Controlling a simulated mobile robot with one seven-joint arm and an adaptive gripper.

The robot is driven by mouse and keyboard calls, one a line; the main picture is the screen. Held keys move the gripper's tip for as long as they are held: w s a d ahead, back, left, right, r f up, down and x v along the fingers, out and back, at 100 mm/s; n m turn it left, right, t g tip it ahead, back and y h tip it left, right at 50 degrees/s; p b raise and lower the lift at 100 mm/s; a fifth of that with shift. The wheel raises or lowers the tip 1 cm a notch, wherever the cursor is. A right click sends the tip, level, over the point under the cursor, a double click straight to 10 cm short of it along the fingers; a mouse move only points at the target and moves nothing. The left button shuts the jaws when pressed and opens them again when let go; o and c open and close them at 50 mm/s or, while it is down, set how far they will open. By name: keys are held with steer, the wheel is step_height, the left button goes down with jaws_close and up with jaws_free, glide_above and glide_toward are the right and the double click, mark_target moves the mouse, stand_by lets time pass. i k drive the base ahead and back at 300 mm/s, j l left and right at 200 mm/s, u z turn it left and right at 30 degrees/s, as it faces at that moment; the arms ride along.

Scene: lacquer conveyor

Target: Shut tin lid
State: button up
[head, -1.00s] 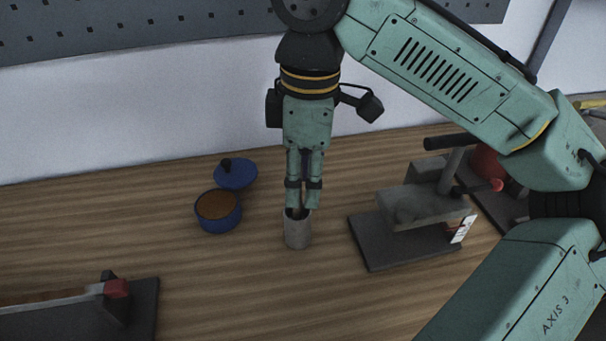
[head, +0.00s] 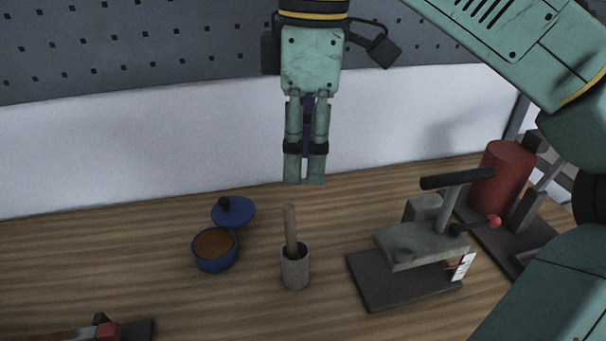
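The blue round tin (head: 215,263) stands on the wooden bench left of centre, with brown content (head: 214,242) showing at its open top. Its blue lid (head: 235,213) with a dark knob is tilted back behind the tin, off the opening. Whether a hinge joins them I cannot tell. My gripper (head: 304,183) points down, high above the bench and to the right of the tin and lid. It touches nothing and holds nothing. Its two fingers are close together with a narrow gap between them.
A grey cup (head: 296,273) holding a wooden stick (head: 290,229) stands right of the tin, below my gripper. A grey lever press (head: 420,250) stands further right, with a red cylinder (head: 501,175) behind. A red-ended device (head: 108,331) lies front left. Bench (head: 160,300) before the tin is clear.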

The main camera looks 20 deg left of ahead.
mark_target(232, 211)
steer(key=k+l, duration=0.85)
